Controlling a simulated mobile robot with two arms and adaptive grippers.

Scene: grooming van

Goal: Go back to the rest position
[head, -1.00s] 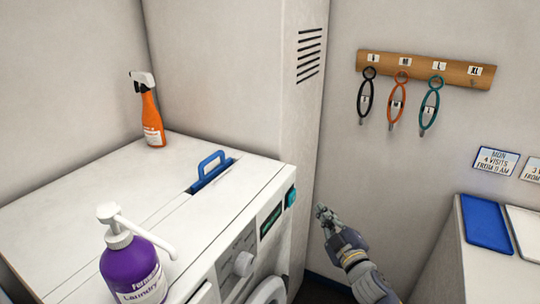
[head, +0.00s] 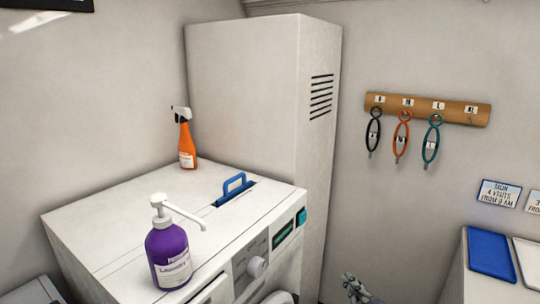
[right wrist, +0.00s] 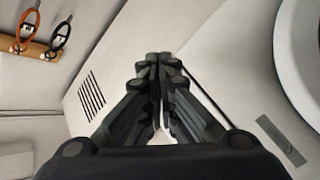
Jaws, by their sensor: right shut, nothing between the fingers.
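My right gripper (head: 352,284) shows at the bottom edge of the head view, in front of the wall and to the right of the washing machine (head: 130,240). In the right wrist view its two dark fingers (right wrist: 159,60) are together, shut and empty. It touches nothing that I can see. My left gripper is in neither view.
A purple laundry bottle (head: 168,257), an orange spray bottle (head: 187,146) and a blue handle (head: 234,187) are on the machine's top. Loops hang from a wooden rack (head: 428,109). A blue tray (head: 490,254) lies on the right counter. A tall cabinet (head: 245,90) stands behind.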

